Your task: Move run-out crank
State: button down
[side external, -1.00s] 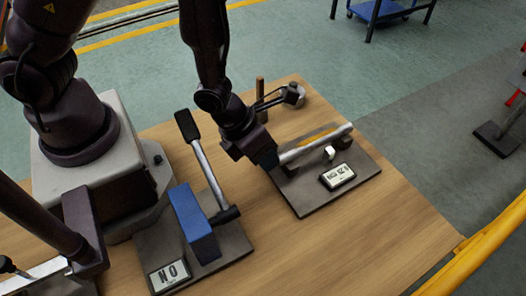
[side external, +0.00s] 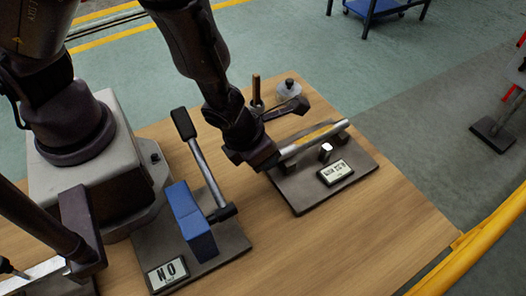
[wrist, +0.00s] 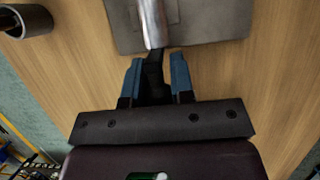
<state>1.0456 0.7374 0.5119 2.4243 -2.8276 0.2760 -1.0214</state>
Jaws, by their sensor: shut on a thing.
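The run-out crank appears to be the pale metal bar (side external: 312,137) with a yellow stripe, lying low over a dark baseplate (side external: 310,195) on the wooden table. My gripper (side external: 268,161) is at the bar's near-left end. In the wrist view my gripper (wrist: 157,62) has its blue-tipped fingers shut on a dark handle (wrist: 153,80). The metal bar (wrist: 155,22) runs up from that handle over the plate (wrist: 205,20). The grip is partly hidden in the side view. A small display (side external: 336,172) and a bright white lamp (side external: 325,151) sit beside the bar; the display's text is unreadable.
A second baseplate holds a blue block (side external: 192,220), a black-handled lever (side external: 198,155) and a display (side external: 167,273). Behind my gripper stand a wooden post (side external: 256,90), a dark arm (side external: 288,110) and a pale round part (side external: 289,91). The table's right front is clear; a yellow rail (side external: 480,245) lies beyond.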

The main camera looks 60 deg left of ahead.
jog(key=c, duration=1)
grip_release()
jog(key=shift+a, duration=0.15)
